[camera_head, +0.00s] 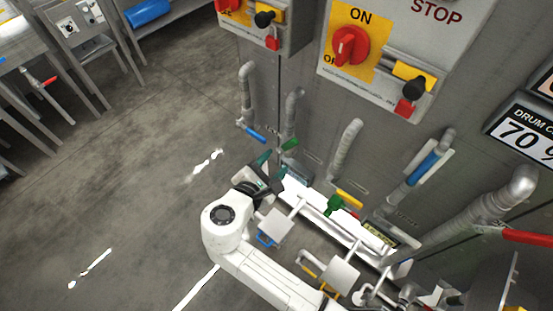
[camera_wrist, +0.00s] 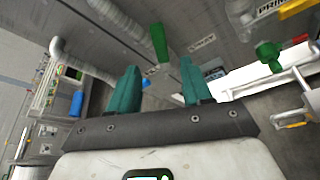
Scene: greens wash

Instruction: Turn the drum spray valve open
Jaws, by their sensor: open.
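Several pipes with coloured valve handles run down the grey machine front. A green lever handle (camera_head: 290,143) sits on one pipe; it also shows in the wrist view (camera_wrist: 159,42), just beyond and between my fingertips. My gripper (camera_head: 272,163) has teal fingers, open and apart with nothing between them; it also shows in the wrist view (camera_wrist: 160,70). It is close below the green lever, and no contact is visible. A blue lever (camera_head: 256,134) is on the pipe to the left.
A yellow lever (camera_head: 349,198), a green knob (camera_head: 334,205), an upright blue lever (camera_head: 423,168) and a red lever (camera_head: 530,236) lie to the right. A red ON switch (camera_head: 350,46) is above. Open floor (camera_head: 130,185) lies left, with metal tables (camera_head: 85,30) beyond.

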